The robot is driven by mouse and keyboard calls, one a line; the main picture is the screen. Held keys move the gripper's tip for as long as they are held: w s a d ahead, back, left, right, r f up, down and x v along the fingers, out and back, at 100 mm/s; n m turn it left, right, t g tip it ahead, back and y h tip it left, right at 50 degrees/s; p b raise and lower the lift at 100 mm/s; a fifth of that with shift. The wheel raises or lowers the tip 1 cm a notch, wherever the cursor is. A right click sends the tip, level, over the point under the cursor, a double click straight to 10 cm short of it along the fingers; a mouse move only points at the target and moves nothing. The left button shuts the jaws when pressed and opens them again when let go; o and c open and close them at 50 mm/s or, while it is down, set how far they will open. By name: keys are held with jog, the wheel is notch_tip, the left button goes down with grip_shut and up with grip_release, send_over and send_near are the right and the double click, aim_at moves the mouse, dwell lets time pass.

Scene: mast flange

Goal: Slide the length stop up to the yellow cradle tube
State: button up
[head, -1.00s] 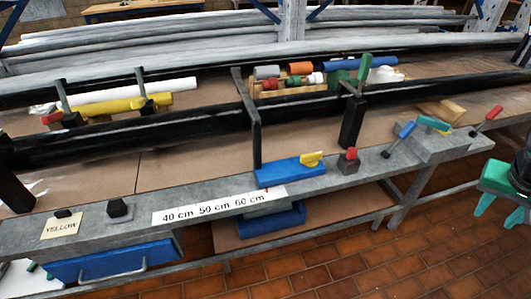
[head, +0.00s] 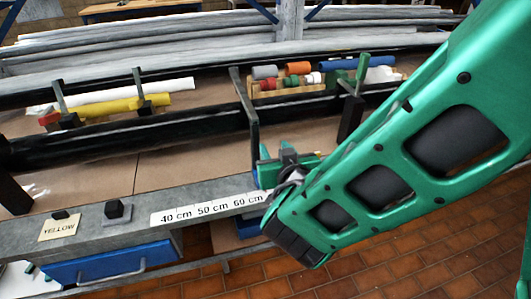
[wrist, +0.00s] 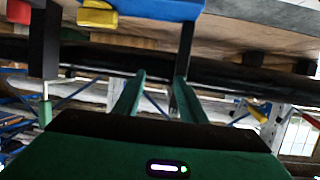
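The yellow tube (head: 108,105) lies in the cradle at the left, with a red block (head: 50,118) at its left end. The length stop is not clearly identified; it may be the blue block with a yellow lever on the front rail. In the head view my arm hides most of that block. In the wrist view, which looks inverted, the blue block (wrist: 165,10) and yellow lever (wrist: 97,17) show at the top edge. My gripper (head: 288,165) is over the front rail, right of the scale. In the wrist view its fingers (wrist: 160,78) are apart, with nothing held between them.
The scale (head: 210,208) reads 40, 50 and 60 cm. A YELLOW label (head: 59,227) and a black knob (head: 114,210) are on the rail's left. A dark upright (head: 250,115) stands behind my gripper. A white tube (head: 135,90) lies behind the yellow one.

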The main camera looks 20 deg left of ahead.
aim_at(257, 144)
jog(key=shift+n+y, duration=0.3)
jog(key=shift+y, duration=0.4)
jog(key=shift+w+a+f, duration=0.4)
jog(key=shift+w+a, duration=0.3)
jog(key=shift+a, duration=0.4)
jog(key=shift+w+a+f, duration=0.35)
jog(key=shift+w+a, duration=0.35)
jog(key=shift+a, duration=0.4)
jog(key=shift+w+a+f, duration=0.4)
jog(key=shift+w+a, duration=0.3)
jog(key=shift+a, duration=0.4)
grip_shut()
